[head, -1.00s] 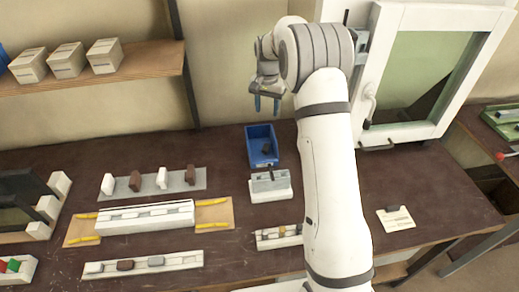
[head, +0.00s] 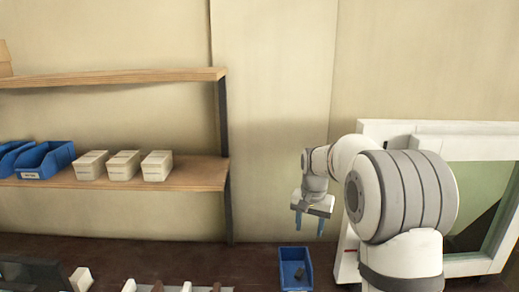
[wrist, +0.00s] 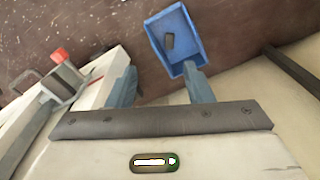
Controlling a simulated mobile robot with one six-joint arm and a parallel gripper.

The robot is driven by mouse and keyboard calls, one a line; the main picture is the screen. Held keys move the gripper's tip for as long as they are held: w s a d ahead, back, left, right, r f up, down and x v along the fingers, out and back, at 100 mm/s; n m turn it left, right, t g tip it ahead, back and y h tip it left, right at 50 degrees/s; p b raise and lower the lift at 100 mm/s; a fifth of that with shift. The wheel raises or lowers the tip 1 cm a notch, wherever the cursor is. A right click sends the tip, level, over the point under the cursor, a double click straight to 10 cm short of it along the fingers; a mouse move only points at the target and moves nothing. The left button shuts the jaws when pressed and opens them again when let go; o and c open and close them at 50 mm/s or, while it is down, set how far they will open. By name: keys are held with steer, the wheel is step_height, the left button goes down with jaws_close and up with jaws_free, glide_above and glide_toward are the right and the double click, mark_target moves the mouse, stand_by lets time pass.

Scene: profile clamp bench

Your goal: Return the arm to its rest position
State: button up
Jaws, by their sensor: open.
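My gripper (head: 309,223) hangs with its fingers down in the head view, empty, with its blue fingers apart. It is above and slightly right of a blue bin (head: 296,283) on the bench. My arm is bent, its large elbow joint at the right of the head view. In the wrist view the two fingers (wrist: 160,84) stand apart with nothing between them. The blue bin (wrist: 160,52) lies beyond the fingertips there, with a small dark piece (wrist: 168,41) in it.
A wooden shelf (head: 205,174) at the left holds cream boxes (head: 123,165) and blue bins (head: 44,160). A white-framed window unit (head: 480,143) stands behind my arm at the right. The wrist view shows a red-tipped clamp (wrist: 61,57) on the left. Bare wall is behind my gripper.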

steer(key=s+r+n+t+b, duration=0.15)
steer(key=s+r, duration=0.25)
steer(key=s, duration=1.2)
steer(key=s+f+n+t+b, duration=0.1)
steer(key=s+f+n, duration=0.2)
steer(key=s, duration=1.2)
steer(key=shift+s+d+f, duration=0.15)
steer(key=shift+s+f, duration=0.1)
steer(key=shift+f, duration=0.2)
steer(key=shift+c, duration=0.5)
